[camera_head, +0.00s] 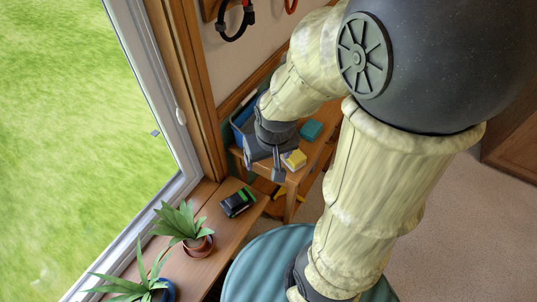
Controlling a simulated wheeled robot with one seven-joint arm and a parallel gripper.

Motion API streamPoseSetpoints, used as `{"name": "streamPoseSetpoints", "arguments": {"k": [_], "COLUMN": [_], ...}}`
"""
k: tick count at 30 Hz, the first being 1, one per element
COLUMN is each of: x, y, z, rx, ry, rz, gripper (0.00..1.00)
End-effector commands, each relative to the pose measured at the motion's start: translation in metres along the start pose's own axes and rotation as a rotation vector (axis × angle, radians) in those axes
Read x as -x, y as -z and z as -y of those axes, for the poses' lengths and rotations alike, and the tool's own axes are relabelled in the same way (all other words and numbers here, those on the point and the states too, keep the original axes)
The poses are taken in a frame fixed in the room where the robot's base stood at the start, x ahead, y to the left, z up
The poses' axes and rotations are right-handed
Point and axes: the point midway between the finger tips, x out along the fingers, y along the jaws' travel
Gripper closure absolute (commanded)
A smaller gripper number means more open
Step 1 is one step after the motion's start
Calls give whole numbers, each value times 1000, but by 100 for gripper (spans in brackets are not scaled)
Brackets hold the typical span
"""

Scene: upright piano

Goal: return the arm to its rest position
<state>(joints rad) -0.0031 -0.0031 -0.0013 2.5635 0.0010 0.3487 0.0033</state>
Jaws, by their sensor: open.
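My arm runs from the upper right down toward the bench in the head view. My gripper (272,166) is at the end of it, above or beside the left end of a small wooden bench (321,158). Its grey fingers point down and it is open. A yellow block (295,158) with a pale side is right beside the fingers. I cannot tell whether they touch it. No held object shows between the fingers, though the wrist hides part of that spot.
A teal block (311,130) and a blue bin (238,121) are near the bench. A windowsill (222,225) holds two potted plants (186,224) (147,284) and a black-green item (238,202). A ribbed blue-green round object (262,262) stands below my arm. Carpet (440,230) is clear at right.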

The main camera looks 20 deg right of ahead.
Motion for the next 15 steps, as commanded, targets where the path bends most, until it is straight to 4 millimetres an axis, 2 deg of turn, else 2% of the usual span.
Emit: {"name": "streamPoseSetpoints", "arguments": {"k": [5, 8, 15], "x": [0, 8, 52], "y": [1, 3, 13], "z": [0, 0, 0], "rx": [1, 1, 2], "ry": [-1, -1, -1], "rz": [1, 1, 1], "gripper": [24, 24, 24]}}
